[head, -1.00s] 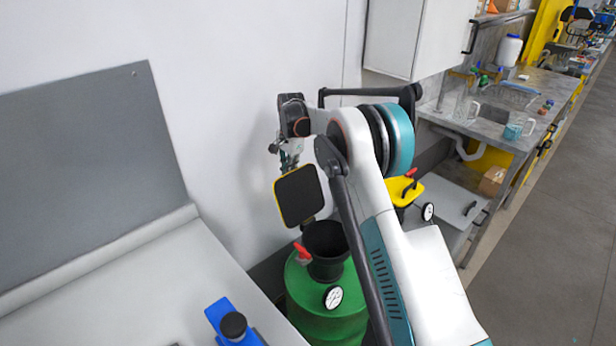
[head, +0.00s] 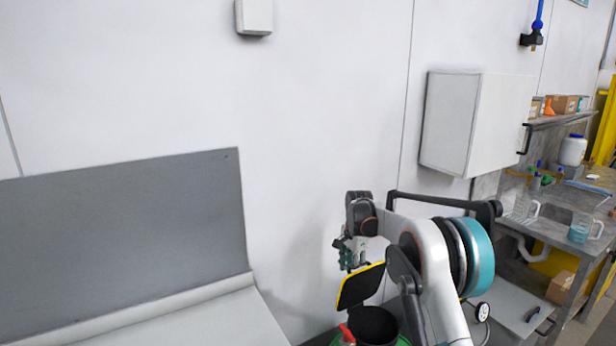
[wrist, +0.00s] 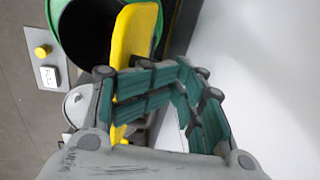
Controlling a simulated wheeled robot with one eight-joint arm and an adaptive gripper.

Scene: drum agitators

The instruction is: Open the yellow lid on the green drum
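The yellow lid (head: 360,287) stands raised and tilted on its edge above the drum's black opening (head: 372,325), its dark underside facing the head camera. Only a sliver of the green drum (head: 402,341) shows at the bottom of the head view. In the wrist view, the lid (wrist: 137,38) is seen edge-on beside the black opening and green rim (wrist: 57,12). My gripper (head: 347,250) is just above the lid's upper edge. In the wrist view, its fingers (wrist: 180,68) come together at the tips with nothing visible between them; the left finger overlaps the lid. Contact cannot be told.
A red handle (head: 347,334) stands beside the opening. The white wall (head: 300,120) is close behind the lid and gripper. A grey panel (head: 130,235) is at left, and a white cabinet (head: 475,122) hangs at right.

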